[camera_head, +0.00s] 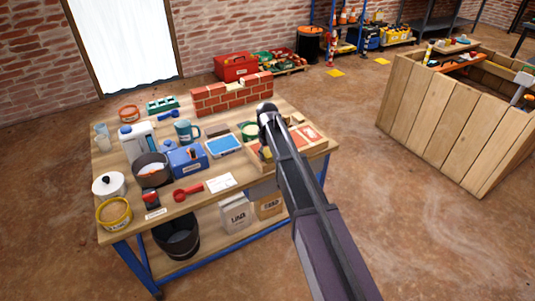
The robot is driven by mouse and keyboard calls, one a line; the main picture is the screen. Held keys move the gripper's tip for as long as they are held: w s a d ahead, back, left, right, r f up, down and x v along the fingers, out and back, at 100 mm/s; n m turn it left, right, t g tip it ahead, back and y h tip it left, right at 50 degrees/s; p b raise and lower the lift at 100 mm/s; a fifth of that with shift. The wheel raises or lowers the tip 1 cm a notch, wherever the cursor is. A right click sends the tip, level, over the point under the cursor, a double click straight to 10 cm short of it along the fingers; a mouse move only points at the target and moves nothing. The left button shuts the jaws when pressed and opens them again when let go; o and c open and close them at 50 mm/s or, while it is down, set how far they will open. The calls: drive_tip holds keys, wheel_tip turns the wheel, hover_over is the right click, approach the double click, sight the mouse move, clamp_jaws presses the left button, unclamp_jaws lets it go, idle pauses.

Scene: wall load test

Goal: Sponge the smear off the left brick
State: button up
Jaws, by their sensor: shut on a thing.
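The small red brick wall (232,98) stands at the back of the workbench, with a dip in its top edge that shows pale mortar. The left brick (207,93) is on the left part of that top edge; a smear on it is too small to make out. My gripper (266,110) is at the far end of my arm, in front of the wall's right part in the picture. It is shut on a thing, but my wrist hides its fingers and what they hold. I cannot make out a sponge.
The workbench (110,231) is crowded. A blue tray (223,146), a teal mug (186,132), a blue box (187,159), a dark pot (152,170) and a white jug (137,140) stand left of my arm. A wooden crate (440,128) is at right, with open floor between.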

sight(255, 144)
drive_tip(key=shift+a, duration=0.15)
drive_tip(key=shift+w+a, duration=0.45)
drive_tip(key=shift+w, duration=0.25)
drive_tip(key=shift+w+a, duration=0.4)
drive_tip(key=shift+w, duration=0.3)
drive_tip(key=shift+w, duration=0.15)
drive_tip(key=shift+w+a, duration=0.9)
drive_tip(key=shift+w, duration=0.3)
drive_tip(key=shift+w, duration=0.1)
drive_tip(key=shift+w+a, duration=0.45)
drive_tip(key=shift+w, duration=0.25)
drive_tip(key=shift+w+a, duration=0.45)
drive_tip(key=shift+w, duration=0.2)
drive_tip(key=shift+r, duration=0.1)
drive_tip(key=shift+s+d, duration=0.1)
drive_tip(key=shift+s, duration=0.05)
